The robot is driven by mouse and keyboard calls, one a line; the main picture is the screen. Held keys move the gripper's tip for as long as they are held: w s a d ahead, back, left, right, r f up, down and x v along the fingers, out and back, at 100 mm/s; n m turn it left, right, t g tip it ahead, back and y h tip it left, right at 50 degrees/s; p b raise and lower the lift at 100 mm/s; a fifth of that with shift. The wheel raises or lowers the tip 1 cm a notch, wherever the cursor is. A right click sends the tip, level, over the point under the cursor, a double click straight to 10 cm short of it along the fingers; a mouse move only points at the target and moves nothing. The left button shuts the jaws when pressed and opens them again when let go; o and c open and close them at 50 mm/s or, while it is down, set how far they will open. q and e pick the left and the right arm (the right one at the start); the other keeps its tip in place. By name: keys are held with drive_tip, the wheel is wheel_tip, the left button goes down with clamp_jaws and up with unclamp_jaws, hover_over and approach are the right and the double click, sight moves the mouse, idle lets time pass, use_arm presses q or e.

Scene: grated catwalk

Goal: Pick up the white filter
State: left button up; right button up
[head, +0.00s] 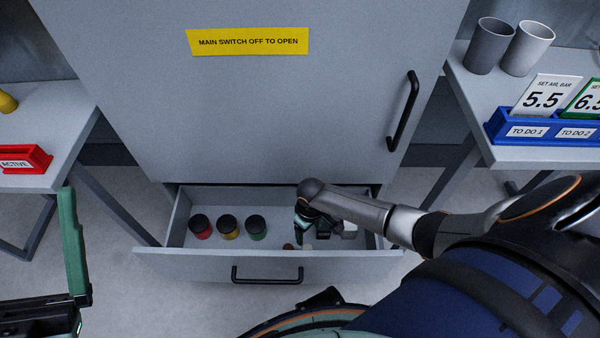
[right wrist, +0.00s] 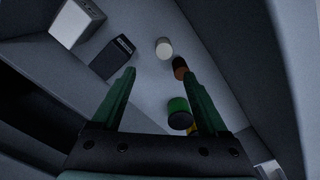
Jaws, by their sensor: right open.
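The white filter appears to be the small white round piece (right wrist: 164,48) on the drawer floor in the right wrist view. In the head view it is a pale spot (head: 308,247), mostly hidden by my right gripper. My right gripper (head: 314,237) is inside the open drawer (head: 220,258), pointing down. In the right wrist view its two green fingers (right wrist: 155,90) are apart with nothing held, and the filter lies beyond their tips. Part of my left gripper (head: 75,240) shows at the lower left, with one green finger upright; its opening is unclear.
A brown and black piece (right wrist: 180,67) lies beside the filter. A black box (right wrist: 112,57) and a white box (right wrist: 75,24) are nearby. Red (head: 201,227), yellow (head: 228,227) and green (head: 256,228) black-topped jars stand left in the drawer. Drawer walls enclose the gripper.

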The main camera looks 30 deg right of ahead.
sight(307, 248)
wheel_tip(307, 248, down, 7)
drive_tip(key=b, duration=0.4)
drive_tip(key=f+b, duration=0.2)
drive_tip(key=f, duration=0.1)
drive_tip(key=f+b, duration=0.2)
drive_tip(key=shift+s+a+f, duration=0.2)
drive_tip(key=shift+s+a, duration=0.1)
drive_tip(key=shift+a, duration=0.05)
use_arm(q)
wheel_tip(307, 248, down, 9)
drive_tip(key=d, duration=0.1)
drive_tip(key=shift+w, duration=0.2)
use_arm(e)
drive_tip(key=shift+r, duration=0.1)
use_arm(q)
drive_tip(key=shift+n, duration=0.3)
use_arm(e)
clamp_jaws()
